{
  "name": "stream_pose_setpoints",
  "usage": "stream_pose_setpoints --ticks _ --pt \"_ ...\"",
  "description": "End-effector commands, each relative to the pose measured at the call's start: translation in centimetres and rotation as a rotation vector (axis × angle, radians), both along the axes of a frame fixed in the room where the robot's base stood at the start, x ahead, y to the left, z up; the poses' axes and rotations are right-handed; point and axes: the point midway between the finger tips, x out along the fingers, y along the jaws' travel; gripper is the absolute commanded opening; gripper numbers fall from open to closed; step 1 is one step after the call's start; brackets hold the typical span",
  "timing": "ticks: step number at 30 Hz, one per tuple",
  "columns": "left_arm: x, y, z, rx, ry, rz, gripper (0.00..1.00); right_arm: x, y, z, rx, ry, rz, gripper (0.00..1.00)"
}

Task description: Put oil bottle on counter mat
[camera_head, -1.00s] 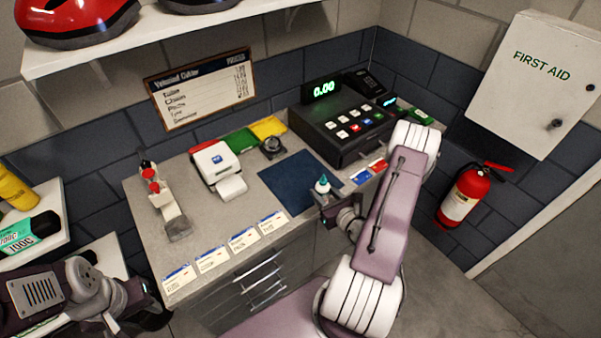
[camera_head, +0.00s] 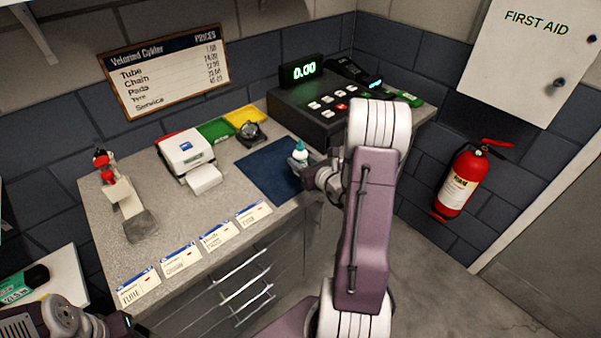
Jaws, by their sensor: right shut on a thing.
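The oil bottle (camera_head: 300,151) is small and pale with a teal top. It stands upright at the right part of the dark blue counter mat (camera_head: 262,172). I cannot tell whether its base touches the mat. My right gripper (camera_head: 305,167) is shut on the bottle, coming in from the right, and its fingers hide the lower part. My left gripper is not in view; only part of my left arm shows at the bottom left.
A cash register (camera_head: 318,112) stands behind the mat, right of a white card printer (camera_head: 187,152). A round dark object (camera_head: 251,132) lies behind the mat. Price cards (camera_head: 181,259) line the front edge.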

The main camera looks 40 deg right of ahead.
Motion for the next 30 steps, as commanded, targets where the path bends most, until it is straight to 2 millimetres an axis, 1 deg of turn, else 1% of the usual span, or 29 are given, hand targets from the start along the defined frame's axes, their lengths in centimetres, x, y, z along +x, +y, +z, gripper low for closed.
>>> stream_pose_setpoints --ticks 3,7,12,14,21,26,27,29,30 --pt "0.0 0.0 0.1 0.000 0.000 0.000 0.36 0.8 -0.3 -0.5 0.000 -0.001 0.002 0.00" --pt "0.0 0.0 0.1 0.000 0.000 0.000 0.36 0.9 -0.4 -1.0 0.001 0.001 0.001 0.00" --pt "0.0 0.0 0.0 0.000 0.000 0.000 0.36 0.9 -0.3 -4.0 0.004 0.003 0.001 0.00" --pt "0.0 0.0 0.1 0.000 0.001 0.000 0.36 0.9 -0.3 -4.5 0.002 0.001 0.000 0.00" --pt "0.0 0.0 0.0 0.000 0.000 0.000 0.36 0.9 -0.4 -4.6 -0.001 -0.001 0.000 0.00" --pt "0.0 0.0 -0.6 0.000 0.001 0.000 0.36 0.9 -0.4 -5.1 -0.001 -0.001 0.000 0.00" --pt "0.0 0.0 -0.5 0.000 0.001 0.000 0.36 0.9 -0.4 -5.1 0.000 0.000 0.001 0.44" --pt "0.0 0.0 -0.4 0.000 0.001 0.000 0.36 0.9 -0.4 -5.0 0.000 0.000 0.001 0.60" --pt "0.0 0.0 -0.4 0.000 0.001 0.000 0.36 0.9 -0.4 -5.0 0.000 0.000 0.001 0.60"
